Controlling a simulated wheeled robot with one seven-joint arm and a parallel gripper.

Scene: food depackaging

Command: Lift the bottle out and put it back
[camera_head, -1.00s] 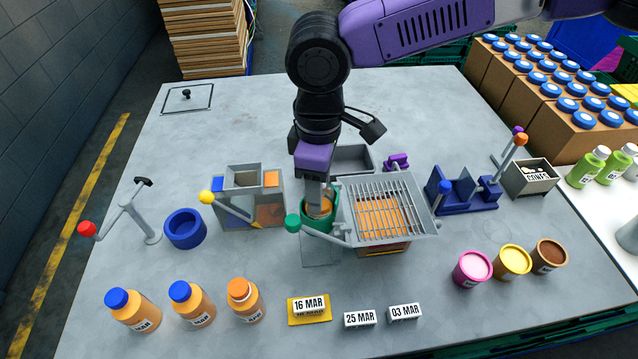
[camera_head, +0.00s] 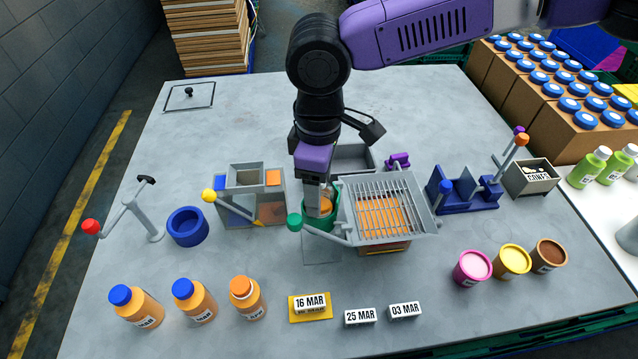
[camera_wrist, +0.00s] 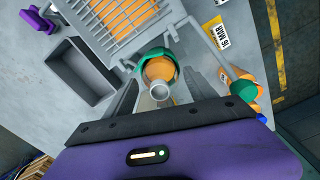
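An uncapped bottle with an orange body and a pale open neck (camera_wrist: 160,92) stands in a green round holder (camera_wrist: 154,54) in the wrist view. In the head view the green holder (camera_head: 309,212) has a lever with a green knob, and little of the bottle (camera_head: 325,205) shows. My gripper (camera_head: 318,200) points down into the holder, and its fingers (camera_wrist: 160,85) lie on either side of the bottle. I cannot tell whether they touch it. The fingertips are partly hidden by the holder.
A grated tray (camera_head: 428,224) stands close right of the holder, and a grey bin (camera_head: 352,153) behind it. A yellow-knobbed box station (camera_head: 234,174) is on the left. Orange bottles (camera_head: 197,304) and date tags (camera_head: 360,317) stand in front. The table's back left is mostly clear.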

